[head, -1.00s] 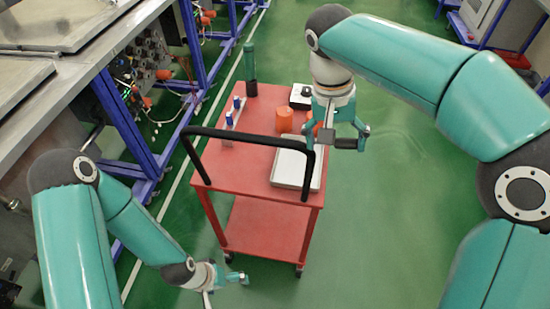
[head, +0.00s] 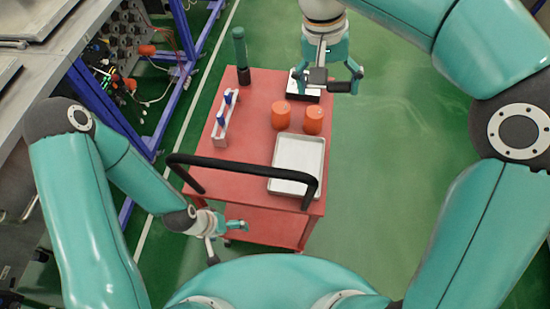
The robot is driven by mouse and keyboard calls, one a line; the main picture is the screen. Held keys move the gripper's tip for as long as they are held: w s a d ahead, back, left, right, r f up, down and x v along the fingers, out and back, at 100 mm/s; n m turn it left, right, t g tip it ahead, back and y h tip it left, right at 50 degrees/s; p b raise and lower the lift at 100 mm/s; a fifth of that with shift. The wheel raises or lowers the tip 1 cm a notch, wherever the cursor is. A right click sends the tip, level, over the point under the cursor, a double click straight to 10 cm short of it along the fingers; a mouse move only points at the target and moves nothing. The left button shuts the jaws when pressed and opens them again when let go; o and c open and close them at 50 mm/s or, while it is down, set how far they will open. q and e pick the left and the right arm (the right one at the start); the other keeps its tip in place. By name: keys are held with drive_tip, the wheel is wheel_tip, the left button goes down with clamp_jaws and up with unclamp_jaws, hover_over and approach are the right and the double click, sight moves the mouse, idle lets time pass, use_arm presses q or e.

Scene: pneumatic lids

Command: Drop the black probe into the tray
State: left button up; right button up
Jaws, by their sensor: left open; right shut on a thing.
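My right gripper (head: 327,84) is shut on a black probe (head: 340,87), which lies crosswise between its fingers. In the head view they appear over the far right end of the red cart, in front of a dark box. The pale grey tray (head: 297,160) lies on the cart's near right part, empty and apart from the probe. My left gripper (head: 229,238) is open and empty, low beside the near left end of the cart.
The red cart (head: 248,130) has a black handle (head: 240,167) at its near end. Two orange cylinders (head: 281,115) stand behind the tray. A rack with blue-topped tubes (head: 222,120), a green bottle (head: 240,50) and a dark box (head: 305,96) are also on it. Green floor is free to the right.

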wheel_tip(320, 180, down, 5)
drive_tip(key=b, duration=0.4)
drive_tip(key=shift+a+r, duration=0.1)
drive_tip(key=o, duration=0.9)
drive_tip(key=r, duration=0.2)
drive_tip(key=a+r, duration=0.1)
drive_tip(key=r, duration=0.4)
drive_tip(key=shift+w+a+r, duration=0.15)
